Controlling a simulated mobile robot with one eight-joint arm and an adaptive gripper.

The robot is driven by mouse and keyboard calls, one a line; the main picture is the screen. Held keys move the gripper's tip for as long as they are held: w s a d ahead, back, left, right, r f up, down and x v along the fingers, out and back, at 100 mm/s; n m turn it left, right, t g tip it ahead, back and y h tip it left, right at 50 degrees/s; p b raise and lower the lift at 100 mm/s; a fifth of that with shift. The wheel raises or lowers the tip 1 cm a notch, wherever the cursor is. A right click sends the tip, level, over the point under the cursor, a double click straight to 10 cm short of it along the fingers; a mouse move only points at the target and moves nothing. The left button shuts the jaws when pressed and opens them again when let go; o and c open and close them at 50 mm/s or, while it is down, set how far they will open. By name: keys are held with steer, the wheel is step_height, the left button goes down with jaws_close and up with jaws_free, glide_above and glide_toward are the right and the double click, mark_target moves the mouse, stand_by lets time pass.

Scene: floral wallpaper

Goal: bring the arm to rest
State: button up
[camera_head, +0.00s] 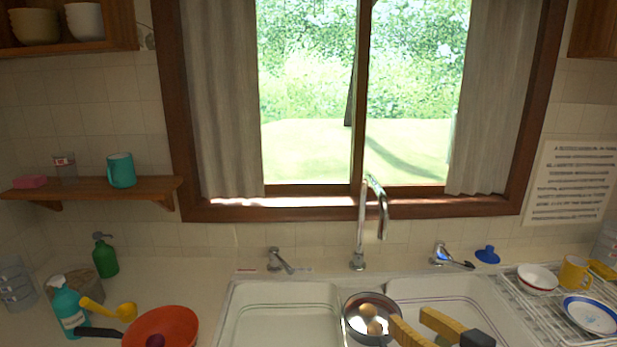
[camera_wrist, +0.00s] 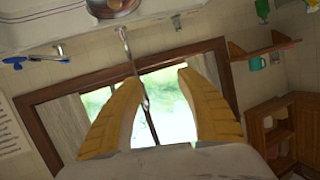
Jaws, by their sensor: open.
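My gripper (camera_head: 428,325) shows at the bottom of the head view with its yellow fingers apart. It is in front of the right sink basin, just right of a metal pan. In the wrist view my gripper (camera_wrist: 160,92) is also open, with nothing between its fingers, and the window lies behind them. The rest of my arm is below the edge of the head view.
The metal pan (camera_head: 371,312) with round brown items sits between the basins, close to my fingers. A faucet (camera_head: 360,225) rises behind it. A dish rack (camera_head: 515,290) stands right, and an orange pan (camera_head: 170,326) lies left. The left basin (camera_head: 280,310) looks empty.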

steer(key=s+a+f+g+h+b, duration=0.1)
steer(key=s+a+f+g, duration=0.2)
steer(key=f+g, duration=0.15)
steer(key=s+d+f+m+g+h+b, duration=0.1)
steer(key=s+d+f+m+g+h, duration=0.1)
steer(key=s, duration=0.4)
steer(key=shift+d+m+h, duration=0.4)
steer(key=shift+d+h, duration=0.4)
steer(key=shift+h, duration=0.3)
